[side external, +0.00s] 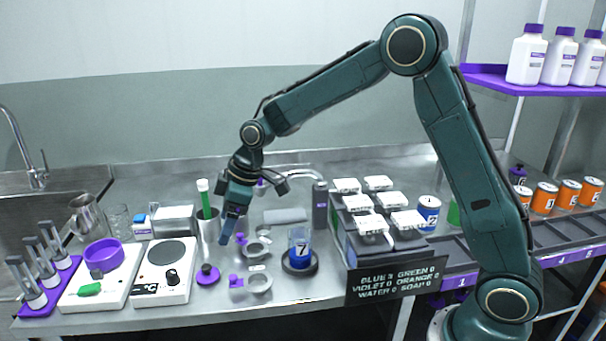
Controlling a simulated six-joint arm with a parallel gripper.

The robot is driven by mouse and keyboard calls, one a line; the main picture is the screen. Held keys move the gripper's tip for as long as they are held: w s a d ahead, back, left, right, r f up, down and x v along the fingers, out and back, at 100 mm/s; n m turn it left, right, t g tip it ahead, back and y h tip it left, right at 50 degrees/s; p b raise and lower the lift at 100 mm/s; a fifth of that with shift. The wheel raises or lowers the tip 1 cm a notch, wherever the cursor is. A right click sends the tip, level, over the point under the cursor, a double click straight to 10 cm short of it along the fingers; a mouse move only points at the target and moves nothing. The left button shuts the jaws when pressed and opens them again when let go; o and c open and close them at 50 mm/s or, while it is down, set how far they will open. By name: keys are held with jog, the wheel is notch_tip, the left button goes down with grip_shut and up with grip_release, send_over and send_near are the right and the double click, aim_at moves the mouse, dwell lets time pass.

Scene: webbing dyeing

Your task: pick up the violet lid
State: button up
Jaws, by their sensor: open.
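A small violet lid (207,276) with a dark knob on top lies flat on the steel bench, in front of the metal beaker. My gripper (229,226) points down above the bench, up and to the right of the lid in the picture. It is open, with nothing seen between its jaws, and it is clear of the lid. One finger partly hides the other, so the gap between them is hard to see.
A glass of blue liquid (299,246) stands further right. Bench in front of the lid is clear.

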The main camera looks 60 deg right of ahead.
aim_at(210, 266)
jog(key=shift+x, duration=4.25)
jog(key=shift+x, duration=2.55)
jog(key=shift+c, duration=0.2)
jog(key=c, duration=1)
